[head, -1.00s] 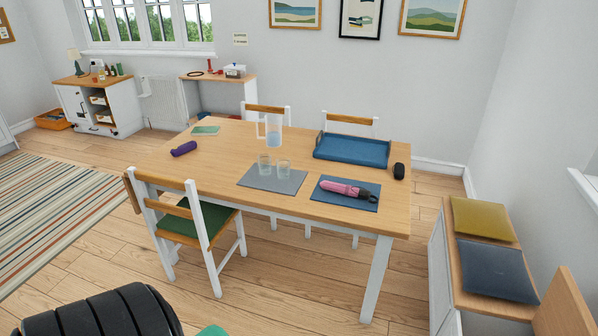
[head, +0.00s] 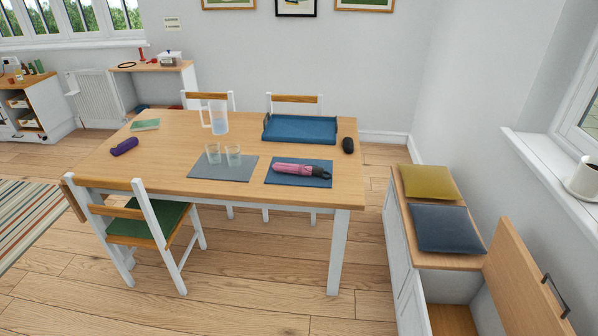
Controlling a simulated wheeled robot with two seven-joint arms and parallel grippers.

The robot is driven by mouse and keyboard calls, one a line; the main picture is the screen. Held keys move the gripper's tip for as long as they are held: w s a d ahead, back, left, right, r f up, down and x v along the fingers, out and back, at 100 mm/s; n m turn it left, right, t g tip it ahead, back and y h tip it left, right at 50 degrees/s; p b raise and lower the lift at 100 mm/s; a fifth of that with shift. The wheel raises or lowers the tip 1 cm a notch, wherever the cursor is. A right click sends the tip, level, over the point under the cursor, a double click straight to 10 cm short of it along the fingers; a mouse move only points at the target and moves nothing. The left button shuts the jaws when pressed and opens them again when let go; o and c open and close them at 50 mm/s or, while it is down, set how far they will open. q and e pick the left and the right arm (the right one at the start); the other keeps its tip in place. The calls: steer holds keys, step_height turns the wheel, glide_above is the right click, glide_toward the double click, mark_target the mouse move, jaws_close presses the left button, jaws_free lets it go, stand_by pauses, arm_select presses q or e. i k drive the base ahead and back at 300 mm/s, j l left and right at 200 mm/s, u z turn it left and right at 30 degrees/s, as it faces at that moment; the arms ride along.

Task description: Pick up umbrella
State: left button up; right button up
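A folded pink umbrella (head: 294,169) with a dark handle at its right end lies on a blue placemat (head: 299,181) near the front right of the wooden table (head: 225,191). A purple object (head: 124,147), perhaps another folded umbrella, lies at the table's left end. A small black object (head: 348,145) is at the table's right edge; I cannot tell what it is. Neither of my grippers shows in the head view.
A grey placemat (head: 224,174) bears two glasses, with a jug (head: 218,118) behind. A blue tray (head: 300,128) is at the back. A green-seated chair (head: 143,219) blocks the front left. A bench with cushions (head: 447,229) and a raised lid (head: 526,276) stands right. Floor in front is clear.

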mark_target(297, 169)
steer(key=i+j+z, duration=0.15)
steer(key=z, duration=0.3)
steer(key=i+j+z, duration=0.15)
steer(key=z, duration=0.25)
